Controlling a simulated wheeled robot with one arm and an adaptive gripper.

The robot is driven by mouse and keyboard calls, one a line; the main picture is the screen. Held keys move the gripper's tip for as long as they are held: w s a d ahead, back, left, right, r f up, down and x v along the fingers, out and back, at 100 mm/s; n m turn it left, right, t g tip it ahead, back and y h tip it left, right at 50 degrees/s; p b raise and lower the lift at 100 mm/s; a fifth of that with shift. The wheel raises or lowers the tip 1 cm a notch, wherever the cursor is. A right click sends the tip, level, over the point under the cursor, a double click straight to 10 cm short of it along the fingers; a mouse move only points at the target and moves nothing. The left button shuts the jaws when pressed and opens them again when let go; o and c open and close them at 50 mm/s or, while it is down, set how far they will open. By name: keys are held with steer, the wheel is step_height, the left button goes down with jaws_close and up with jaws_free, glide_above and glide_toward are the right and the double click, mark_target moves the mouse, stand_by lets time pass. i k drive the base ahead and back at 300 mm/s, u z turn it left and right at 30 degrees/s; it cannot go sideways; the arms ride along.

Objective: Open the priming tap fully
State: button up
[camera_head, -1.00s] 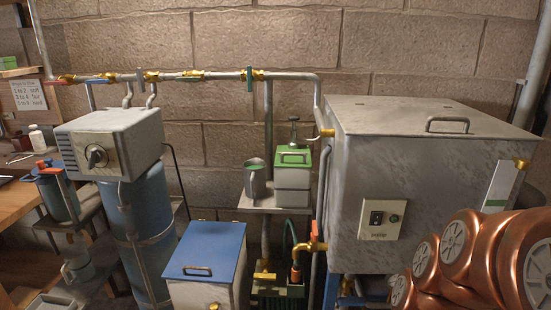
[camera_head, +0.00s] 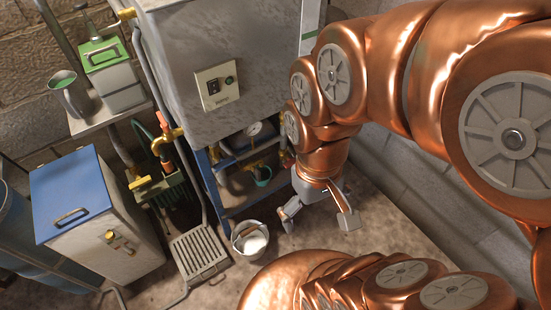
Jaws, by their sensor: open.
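My gripper (camera_head: 319,218) hangs low at the right of the blue frame, its two grey fingers spread apart with nothing between them. A brass tap with an orange-red handle (camera_head: 163,124) stands left of the tank. Another brass fitting with a small reddish handle (camera_head: 287,158) is under the tank, partly hidden by my copper arm. Which of these is the priming tap is not clear. My gripper is apart from both, below and to the right of the fitting under the tank.
A grey tank (camera_head: 210,45) with a switch panel (camera_head: 216,86) sits on a blue frame (camera_head: 222,200). A gauge (camera_head: 255,128) shows beneath it. A bucket (camera_head: 237,231) with whitish contents and a slatted grate (camera_head: 199,254) are on the floor. A blue-lidded box (camera_head: 75,190) stands left.

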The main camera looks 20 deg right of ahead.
mark_target(257, 172)
steer(key=z, duration=0.15)
steer(key=k, duration=1.05)
steer(key=u, duration=0.85)
steer(key=i, duration=0.4)
steer(key=z, duration=0.15)
